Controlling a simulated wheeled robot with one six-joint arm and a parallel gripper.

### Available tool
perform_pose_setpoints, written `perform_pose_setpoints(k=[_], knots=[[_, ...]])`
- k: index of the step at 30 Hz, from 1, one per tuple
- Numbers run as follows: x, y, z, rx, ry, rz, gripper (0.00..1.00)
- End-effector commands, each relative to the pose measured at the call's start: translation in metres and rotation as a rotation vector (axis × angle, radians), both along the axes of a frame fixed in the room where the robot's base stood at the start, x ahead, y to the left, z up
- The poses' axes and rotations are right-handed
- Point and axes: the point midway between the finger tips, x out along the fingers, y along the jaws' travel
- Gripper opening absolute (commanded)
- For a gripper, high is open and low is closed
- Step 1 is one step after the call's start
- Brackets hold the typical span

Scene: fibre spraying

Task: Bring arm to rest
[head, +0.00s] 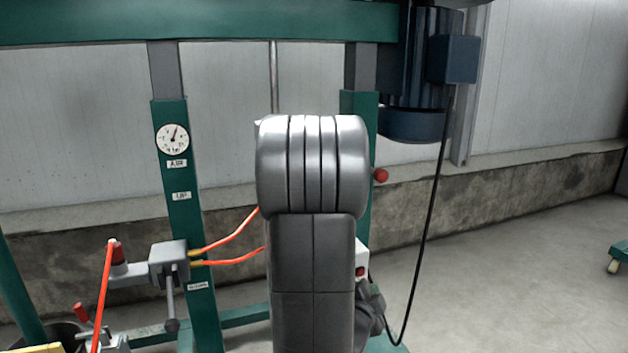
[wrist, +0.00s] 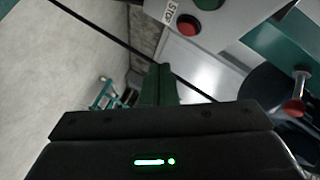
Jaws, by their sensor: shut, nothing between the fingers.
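My arm (head: 310,250) stands upright in the middle of the head view, its grey rounded joint in front of the machine. My gripper (wrist: 160,122) shows in the wrist view as a dark body with a green light along the bottom edge. It is shut and holds nothing. In the wrist view, a control box with a red button (wrist: 188,25) and a STOP label is beyond the gripper, at the top.
A green machine frame (head: 185,230) carries a round gauge (head: 172,138) and orange hoses (head: 230,235). A blue motor (head: 420,70) hangs at upper right, with a black cable (head: 425,220) below it. A red knob (wrist: 293,107) shows at right in the wrist view. Open floor (head: 510,260) lies right.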

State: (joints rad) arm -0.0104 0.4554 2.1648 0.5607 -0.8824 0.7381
Motion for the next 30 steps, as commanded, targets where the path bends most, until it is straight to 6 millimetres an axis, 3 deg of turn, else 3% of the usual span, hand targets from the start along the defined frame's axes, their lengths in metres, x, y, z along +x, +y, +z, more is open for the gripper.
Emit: perform_pose_setpoints(k=[4,8,17,30], knots=[[-0.017,-0.006,-0.002,0.001,0.0,-0.003,0.0],[0.005,0.002,0.003,0.0,0.004,0.002,0.0],[0.004,0.002,0.004,-0.001,0.006,0.0,0.0],[-0.055,-0.019,-0.003,0.001,0.004,0.0,0.0]])
